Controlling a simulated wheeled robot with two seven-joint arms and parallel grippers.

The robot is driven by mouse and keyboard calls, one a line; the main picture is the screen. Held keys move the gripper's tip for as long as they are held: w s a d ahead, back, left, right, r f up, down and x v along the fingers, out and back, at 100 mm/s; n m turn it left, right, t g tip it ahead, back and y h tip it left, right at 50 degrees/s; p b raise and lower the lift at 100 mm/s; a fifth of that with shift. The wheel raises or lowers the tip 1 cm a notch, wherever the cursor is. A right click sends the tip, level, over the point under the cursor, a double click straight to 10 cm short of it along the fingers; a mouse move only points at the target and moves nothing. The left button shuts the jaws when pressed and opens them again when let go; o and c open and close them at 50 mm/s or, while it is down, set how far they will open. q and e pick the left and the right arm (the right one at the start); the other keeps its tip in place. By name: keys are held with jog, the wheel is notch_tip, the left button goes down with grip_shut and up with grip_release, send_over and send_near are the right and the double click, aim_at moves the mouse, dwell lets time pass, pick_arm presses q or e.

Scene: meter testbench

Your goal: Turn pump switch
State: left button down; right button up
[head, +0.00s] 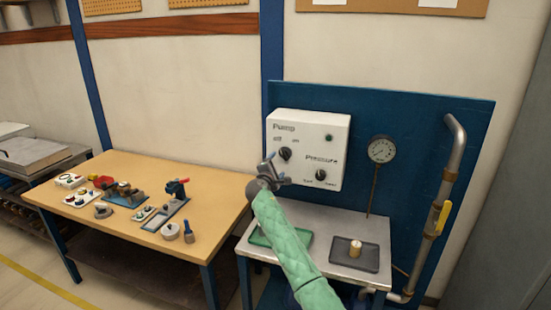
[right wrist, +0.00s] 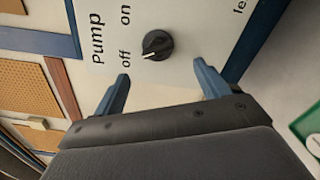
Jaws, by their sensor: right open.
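The white control box (head: 308,140) is mounted on a blue panel. Its black pump switch (head: 285,154) sits under the word "Pump", between "off" and "on". In the right wrist view the pump switch (right wrist: 157,45) is a round knob, and its white mark points toward "off". My right gripper (head: 272,170) is open and empty, just in front of the box and close to the switch. In the right wrist view the two blue fingers (right wrist: 160,74) are spread wide, with the knob beyond the gap between their tips. My left gripper is not in view.
A pressure knob (head: 321,175) and a green lamp (head: 329,137) are on the same box. A gauge (head: 382,149) and a pipe with a yellow valve handle (head: 442,217) are to the right. A dark tray (head: 340,257) rests on the metal bench below. A wooden table (head: 215,195) with several parts stands left.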

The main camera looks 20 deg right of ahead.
aim_at(283, 156)
jog(key=shift+n, duration=0.7)
jog(key=p+x, duration=0.1)
jog(key=x, duration=0.1)
jog(key=p+x, duration=0.1)
jog(key=x, duration=0.1)
jog(key=p+x, duration=0.1)
jog(key=x, duration=0.1)
jog(key=shift+r, duration=0.35)
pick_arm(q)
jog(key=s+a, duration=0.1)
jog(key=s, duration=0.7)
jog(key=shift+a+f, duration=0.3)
pick_arm(e)
jog(key=shift+w+d+f, duration=0.2)
jog(key=shift+w+d, duration=0.25)
jog(key=shift+w, duration=0.15)
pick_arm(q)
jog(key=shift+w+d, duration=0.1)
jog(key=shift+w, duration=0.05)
pick_arm(e)
jog(key=c, duration=1)
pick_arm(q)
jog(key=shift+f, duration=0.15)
pick_arm(e)
jog(key=shift+f, duration=0.1)
